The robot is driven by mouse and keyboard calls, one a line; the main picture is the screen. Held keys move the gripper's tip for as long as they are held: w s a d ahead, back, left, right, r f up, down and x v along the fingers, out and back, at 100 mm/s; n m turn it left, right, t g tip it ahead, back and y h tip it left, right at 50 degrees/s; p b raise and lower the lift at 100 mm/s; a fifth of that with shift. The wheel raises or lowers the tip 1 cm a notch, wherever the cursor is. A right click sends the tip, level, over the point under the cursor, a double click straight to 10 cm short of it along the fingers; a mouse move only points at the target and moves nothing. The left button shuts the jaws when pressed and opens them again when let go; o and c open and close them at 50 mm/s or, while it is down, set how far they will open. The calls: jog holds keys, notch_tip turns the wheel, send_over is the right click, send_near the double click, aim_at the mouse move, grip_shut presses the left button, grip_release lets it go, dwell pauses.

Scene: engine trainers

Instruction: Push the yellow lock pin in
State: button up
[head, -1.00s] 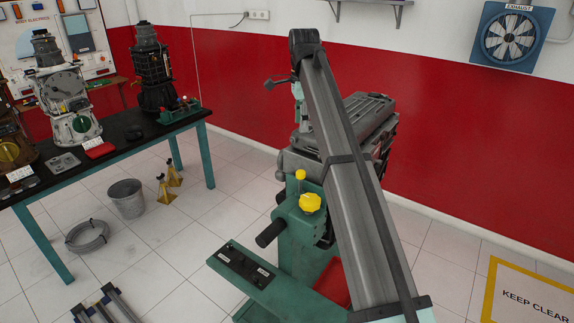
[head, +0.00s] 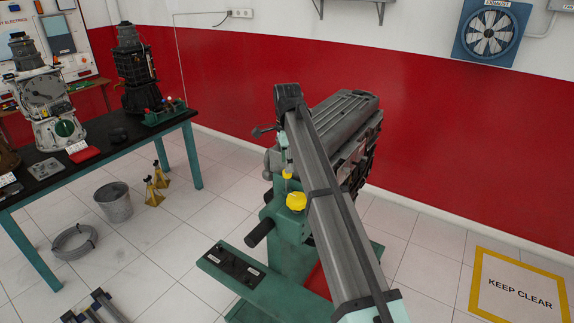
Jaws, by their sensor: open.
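The yellow lock pin (head: 287,175) stands upright on top of the green engine stand (head: 289,245), with its small round head up. A larger yellow lobed knob (head: 296,201) sits just below it, facing me. My gripper (head: 288,164) points down from the end of my grey arm, just above the pin's head. It holds nothing that I can see. Its fingers are small and partly screened by my arm, and I cannot tell whether they touch the head.
A grey engine (head: 345,115) is mounted behind my arm. A black handle (head: 259,233) sticks out left of the stand, above a green foot with a dark panel (head: 235,265). A bench (head: 98,160) with engine parts stands left. A bucket (head: 114,202) is on the floor.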

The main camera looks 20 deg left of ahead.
aim_at(287, 180)
jog(key=shift+f+p, duration=0.3)
jog(key=shift+f, duration=1.2)
grip_shut()
jog(key=shift+s+f+b, duration=0.1)
jog(key=shift+f+b, duration=0.7)
jog(key=shift+f, duration=1.35)
grip_release()
jog(key=shift+f, duration=0.15)
notch_tip(287, 180, up, 12)
jog(key=shift+r, duration=0.15)
